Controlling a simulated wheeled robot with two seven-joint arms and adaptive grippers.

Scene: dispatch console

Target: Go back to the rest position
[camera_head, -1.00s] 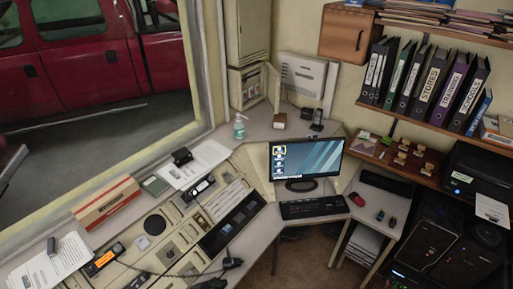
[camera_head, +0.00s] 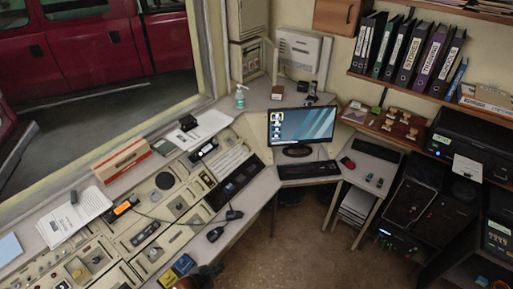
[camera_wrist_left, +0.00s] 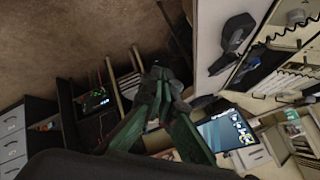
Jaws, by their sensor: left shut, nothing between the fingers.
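My left gripper (camera_wrist_left: 160,85) shows in the left wrist view, its dark green fingers drawn together at the tips with nothing between them. It hangs in the air, with the brown floor and the dispatch console behind it. In the head view only a small dark part of the left gripper (camera_head: 205,277) shows at the bottom edge, in front of the console's near edge. My right gripper is not in view.
The console (camera_head: 130,225) runs along the left, with a handset (camera_head: 224,224) near its edge. The monitor (camera_head: 301,126) and keyboard (camera_head: 307,170) stand at the corner. Shelves with binders (camera_head: 435,52) and a printer (camera_head: 475,135) are at right. The floor (camera_head: 290,240) ahead is clear.

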